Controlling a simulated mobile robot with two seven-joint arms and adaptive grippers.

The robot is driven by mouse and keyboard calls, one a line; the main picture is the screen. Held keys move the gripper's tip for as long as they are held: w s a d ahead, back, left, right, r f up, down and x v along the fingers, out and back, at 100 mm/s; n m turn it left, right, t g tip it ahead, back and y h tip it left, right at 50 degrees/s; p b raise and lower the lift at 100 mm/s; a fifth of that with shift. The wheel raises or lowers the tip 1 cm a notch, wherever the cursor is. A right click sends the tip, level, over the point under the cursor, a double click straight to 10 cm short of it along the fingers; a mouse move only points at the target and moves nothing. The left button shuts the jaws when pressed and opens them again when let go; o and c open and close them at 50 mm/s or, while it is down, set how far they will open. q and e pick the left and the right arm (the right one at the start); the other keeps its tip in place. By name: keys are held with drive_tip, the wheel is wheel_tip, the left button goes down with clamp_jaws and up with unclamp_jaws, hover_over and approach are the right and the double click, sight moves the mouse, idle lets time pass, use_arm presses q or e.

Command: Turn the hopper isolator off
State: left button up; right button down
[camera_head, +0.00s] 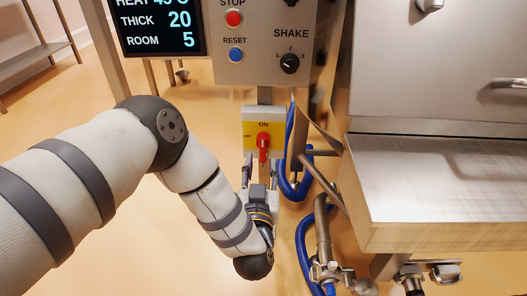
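The hopper isolator (250,115) is a yellow plate on a grey post below the control panel, with ON printed at its top and OFF at its left. Its red handle (263,143) stands upright, in line with ON. My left gripper (261,162) is just below the isolator, pointing up at it. Its two fingers are spread apart, one on each side of the handle's lower end, with nothing visibly clasped. I cannot tell whether they touch the handle. My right gripper is not in view.
The control panel (222,68) above has a red STOP button, a blue RESET button and a black SHAKE knob. Blue hoses (303,240) and a metal bracket hang close at the right. The steel hopper body (440,80) fills the right side. Open floor lies left.

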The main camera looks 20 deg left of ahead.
sight(263, 146)
use_arm(q)
drive_tip(key=b+x, duration=0.1)
drive_tip(key=x, duration=0.6)
drive_tip(key=shift+f+b, duration=0.1)
drive_tip(key=shift+b, duration=0.2)
drive_tip(key=shift+c, duration=0.6)
clamp_jaws()
